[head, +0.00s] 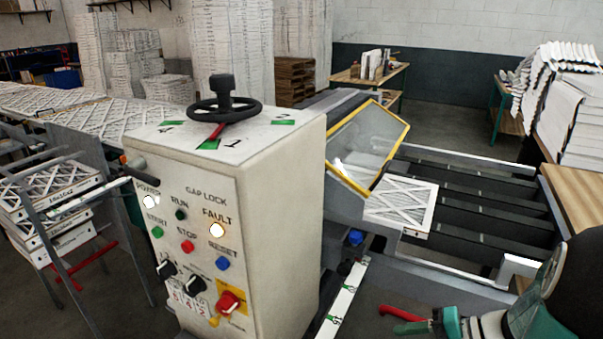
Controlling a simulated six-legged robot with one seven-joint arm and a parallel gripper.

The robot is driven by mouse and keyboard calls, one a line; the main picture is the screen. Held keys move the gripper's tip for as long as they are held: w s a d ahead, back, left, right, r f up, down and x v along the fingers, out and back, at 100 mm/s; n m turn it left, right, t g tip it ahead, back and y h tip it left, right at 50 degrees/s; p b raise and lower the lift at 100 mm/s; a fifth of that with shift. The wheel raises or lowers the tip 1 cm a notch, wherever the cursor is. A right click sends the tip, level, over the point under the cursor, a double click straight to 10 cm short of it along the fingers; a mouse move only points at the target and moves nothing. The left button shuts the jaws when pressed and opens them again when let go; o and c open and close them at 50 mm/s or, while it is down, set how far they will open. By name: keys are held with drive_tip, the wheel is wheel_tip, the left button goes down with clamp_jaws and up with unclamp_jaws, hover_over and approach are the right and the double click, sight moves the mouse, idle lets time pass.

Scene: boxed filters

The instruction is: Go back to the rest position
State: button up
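Dark, teal and white parts at the lower right look like my own arm, cut off by the picture's edge.
A white control cabinet (262,235) with a black handwheel (225,107) stands close in front. Its POWER and FAULT lamps look lit. Behind it are a yellow-framed guard (367,147) and a white filter (400,204). A wooden bench (577,190) and stacked boxes (570,115) are right.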

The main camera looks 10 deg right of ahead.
drive_tip(key=s+a+r+n+h, duration=0.3)
drive_tip(key=a+r+h, duration=0.2)
drive_tip(key=a+r, duration=0.1)
drive_tip(key=s+a+r+n+h, duration=0.3)
drive_tip(key=a+r+n+h, duration=0.1)
drive_tip(key=r, duration=0.4)
drive_tip(key=shift+a+r+h, duration=0.35)
drive_tip(key=shift+a+h, duration=0.5)
drive_tip(key=shift+h, duration=0.05)
drive_tip(key=shift+s, duration=0.1)
idle(0.5)
